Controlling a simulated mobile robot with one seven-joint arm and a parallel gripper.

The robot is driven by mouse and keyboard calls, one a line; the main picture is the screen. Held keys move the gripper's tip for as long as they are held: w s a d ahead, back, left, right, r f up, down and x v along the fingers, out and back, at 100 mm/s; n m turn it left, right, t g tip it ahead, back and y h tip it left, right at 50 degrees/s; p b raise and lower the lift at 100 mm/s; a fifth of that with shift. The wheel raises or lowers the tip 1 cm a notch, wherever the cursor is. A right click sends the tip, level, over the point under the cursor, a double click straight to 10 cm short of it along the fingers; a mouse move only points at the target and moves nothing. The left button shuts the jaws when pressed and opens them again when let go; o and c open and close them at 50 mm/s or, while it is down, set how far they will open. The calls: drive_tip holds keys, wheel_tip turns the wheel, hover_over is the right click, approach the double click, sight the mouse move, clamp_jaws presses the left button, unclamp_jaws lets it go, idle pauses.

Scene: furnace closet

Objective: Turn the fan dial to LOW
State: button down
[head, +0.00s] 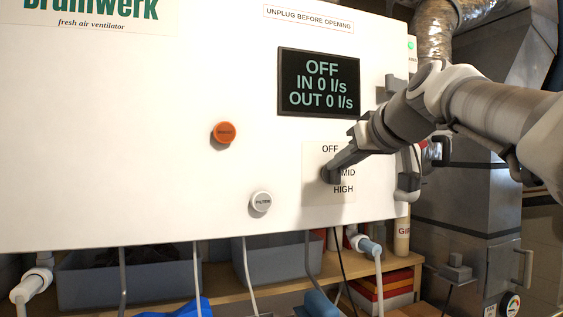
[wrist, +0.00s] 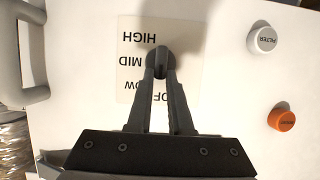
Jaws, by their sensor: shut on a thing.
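The fan dial (wrist: 158,57) is a dark knob on a pale label plate (head: 315,190) marked OFF, LOW, MID and HIGH, on the white ventilator's front. My gripper (head: 333,172) reaches in from the right in the head view and covers most of the dial there. In the wrist view its two fingers (wrist: 160,75) are closed on the dial. The fingers partly hide the LOW and OFF words, and I cannot tell where the dial points. The display (head: 319,83) reads OFF, IN 0 l/s, OUT 0 l/s.
An orange button (head: 224,133) and a white FILTER button (head: 261,201) sit left of the dial in the head view. A grey handle (wrist: 25,50) shows at the wrist view's left edge. Hoses, cables and a wooden shelf (head: 405,265) lie below the ventilator.

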drive_tip(key=shift+w+d+f+m+g+y, duration=0.1)
drive_tip(key=shift+d+m+y, duration=0.15)
drive_tip(key=shift+m+y, duration=0.55)
drive_tip(key=shift+w+d+f+m+g+y, duration=0.1)
drive_tip(key=shift+d+m+y, duration=0.35)
drive_tip(key=shift+m, duration=0.7)
drive_tip(key=shift+w+d+f+m+g+y, duration=0.1)
drive_tip(key=shift+m+y, duration=0.65)
drive_tip(key=shift+m, duration=0.2)
drive_tip(key=c, duration=0.8)
unclamp_jaws()
drive_tip(key=shift+s, duration=0.1)
drive_tip(key=v, duration=1.7)
drive_tip(key=shift+s+d+f, duration=0.1)
drive_tip(key=shift+s+d, duration=0.05)
drive_tip(key=shift+d, duration=0.05)
